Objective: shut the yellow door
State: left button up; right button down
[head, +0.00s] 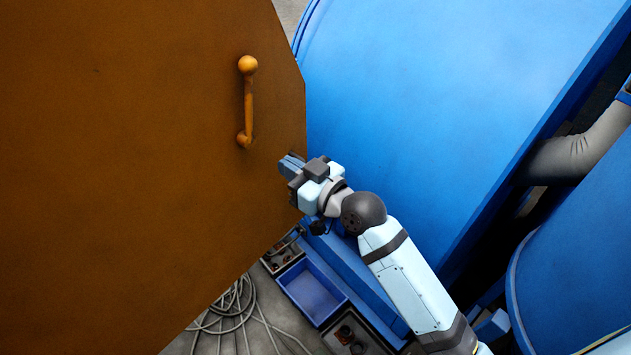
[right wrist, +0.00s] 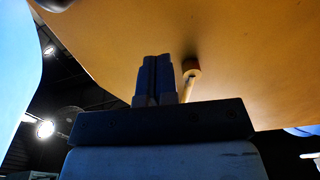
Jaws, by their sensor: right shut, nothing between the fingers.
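The yellow door (head: 120,150), orange-brown in the head view, stands open and fills the left half of that view. Its handle (head: 247,100) is an upright bar with a round knob at its upper end. My right gripper (head: 286,164) is shut and empty, close to the door's right edge, below and right of the handle. In the right wrist view, the shut fingers (right wrist: 158,77) point toward the door's face (right wrist: 220,40), with the handle (right wrist: 190,78) just right of them. I cannot tell whether the fingers touch the door. My left gripper is not in view.
The large blue drum housing (head: 420,90) stands right of the door and behind my right arm. A blue tray (head: 312,291) sits below the gripper. Coiled cables (head: 240,305) lie on the floor below the door. A grey pipe (head: 575,155) runs at the right.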

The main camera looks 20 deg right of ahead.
aim_at(261, 150)
jog(key=x, duration=0.4)
jog(key=shift+r+p, duration=0.1)
jog(key=shift+p, duration=0.2)
jog(key=shift+w+a, duration=0.3)
jog(key=shift+w, duration=0.2)
jog(key=shift+w, duration=0.1)
